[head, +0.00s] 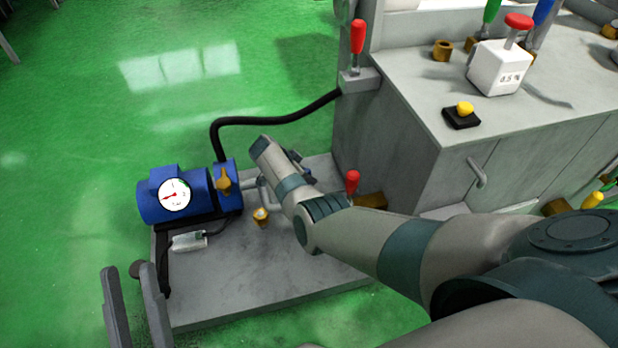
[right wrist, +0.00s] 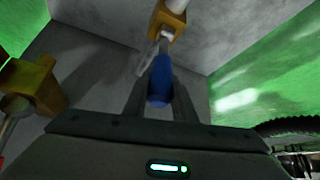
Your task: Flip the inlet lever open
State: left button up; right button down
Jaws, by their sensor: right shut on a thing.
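A lever with a blue handle (right wrist: 160,78) shows in the right wrist view, joined to a brass valve body (right wrist: 168,22) on a pipe. My right gripper (right wrist: 158,88) is shut on the blue handle, with one finger on each side of it. In the head view this lever and the right gripper are hidden behind my right arm, which reaches over the grey base plate (head: 265,275) beside the blue pump (head: 180,194). My left gripper (head: 131,272) is open and empty at the lower left, near the plate's left edge.
The pump carries a round gauge (head: 174,195) and a brass fitting (head: 223,180). A black hose (head: 275,121) runs to the grey machine cabinet (head: 400,150). Red-handled levers stand at the cabinet corner (head: 358,38) and near my arm (head: 352,181). Green floor at left is clear.

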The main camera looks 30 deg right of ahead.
pick_arm(q)
jog(key=shift+a+r+t, duration=0.25)
jog(key=shift+r+t, duration=0.05)
jog(key=shift+r, duration=0.15)
pick_arm(e)
jog(key=shift+a, duration=0.2)
jog(key=c, duration=1.5)
grip_release()
jog(key=shift+o, duration=0.2)
pick_arm(q)
jog(key=shift+w, duration=0.1)
pick_arm(e)
jog(key=shift+r, duration=0.1)
jog(key=shift+a+r, duration=0.2)
jog(key=shift+r, duration=0.05)
pick_arm(q)
jog(key=w+f+g+y+p, duration=0.1)
jog(key=f+g+p, duration=0.1)
jog(key=f+g, duration=0.2)
jog(key=w+d+f+g+y+p, duration=0.1)
jog(key=f+g, duration=0.4)
jog(key=f, duration=0.5)
jog(key=shift+w+d+f+p, duration=0.15)
jog(key=shift+w+d+p, duration=0.05)
jog(key=shift+w+p, duration=0.6)
pick_arm(e)
jog(key=v, duration=1.6)
jog(key=shift+a+r, duration=0.15)
jog(key=shift+a, duration=0.15)
